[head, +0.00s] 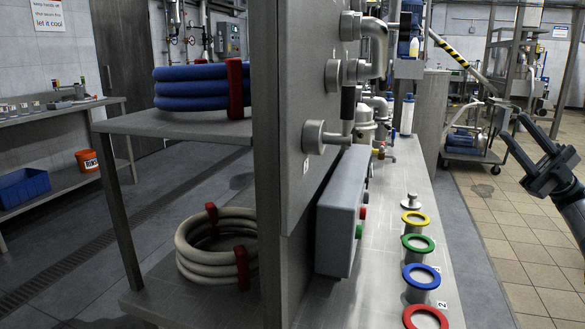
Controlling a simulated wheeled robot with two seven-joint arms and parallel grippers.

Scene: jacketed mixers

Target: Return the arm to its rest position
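My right gripper (516,128) is at the right edge of the head view, on an arm that comes in from the lower right. Its two dark fingers point up and to the left and stand apart, with nothing between them. It is in front of the tiled floor, to the right of the steel bench (385,240) and apart from it in the picture. My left arm and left gripper are not in view.
A steel panel with pipes (315,137) and a grey control box (341,212) stands over the bench. Yellow, green (418,243), blue and red rings line the bench. Coiled blue hose (190,88) lies on the left shelf.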

